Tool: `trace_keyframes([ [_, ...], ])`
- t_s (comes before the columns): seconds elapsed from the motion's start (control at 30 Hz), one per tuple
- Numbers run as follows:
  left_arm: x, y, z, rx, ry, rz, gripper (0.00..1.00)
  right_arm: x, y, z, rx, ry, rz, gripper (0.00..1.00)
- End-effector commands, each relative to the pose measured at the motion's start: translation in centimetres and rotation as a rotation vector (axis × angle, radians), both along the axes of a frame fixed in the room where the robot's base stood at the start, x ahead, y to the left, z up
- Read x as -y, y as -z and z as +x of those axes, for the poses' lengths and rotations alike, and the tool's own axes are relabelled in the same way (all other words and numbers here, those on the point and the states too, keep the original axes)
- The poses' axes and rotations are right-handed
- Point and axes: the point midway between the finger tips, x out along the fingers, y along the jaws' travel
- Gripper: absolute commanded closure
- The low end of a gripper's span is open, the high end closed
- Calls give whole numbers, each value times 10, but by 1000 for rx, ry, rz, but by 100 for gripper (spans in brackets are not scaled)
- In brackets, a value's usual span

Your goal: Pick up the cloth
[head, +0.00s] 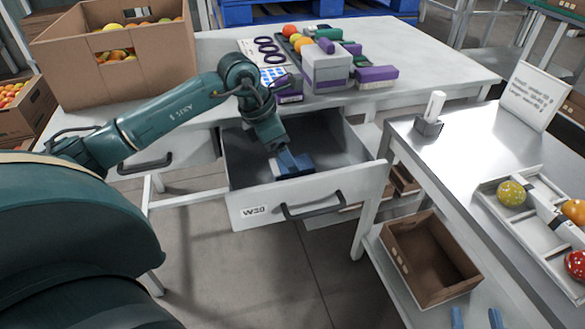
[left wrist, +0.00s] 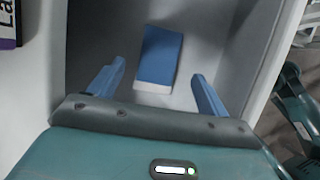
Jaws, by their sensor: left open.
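The cloth (left wrist: 159,57) is a flat blue rectangle with a white edge, lying on the floor of the open drawer (head: 315,201). In the left wrist view it lies ahead of my left gripper (left wrist: 155,78), between the lines of the two blue fingers, with a gap on both sides. The left gripper is open and empty. In the head view my left arm reaches down into the drawer, and the fingers and cloth merge into one blue patch. My right gripper (head: 476,318) shows only two blue fingertips at the bottom edge, apart with nothing between them.
The drawer's grey walls and front, with a dark handle (head: 311,206), surround the left gripper. Above stands a white table (head: 430,67) with brushes, a grey box and fruit. A metal table (head: 465,140) with a tray stands right, above a brown crate (head: 412,275).

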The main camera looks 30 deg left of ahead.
Motion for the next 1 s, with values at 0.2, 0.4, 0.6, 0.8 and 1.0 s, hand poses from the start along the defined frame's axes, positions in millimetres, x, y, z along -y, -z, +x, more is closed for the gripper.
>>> trace_keyframes([
  [0.2,6,34,11,-2,1,-4,22,-5,3,-3,68,-27,10,64],
  [0.4,8,39,13,0,0,-1,22,-6,0,-3,81,-31,14,64],
  [0.6,8,39,13,0,1,-2,22,-6,0,-3,80,-31,14,64],
  [0.8,8,41,13,-1,1,-1,22,-6,2,-3,80,-31,15,64],
  [1.0,8,42,13,-1,0,-2,26,-6,3,-3,79,-32,13,64],
])
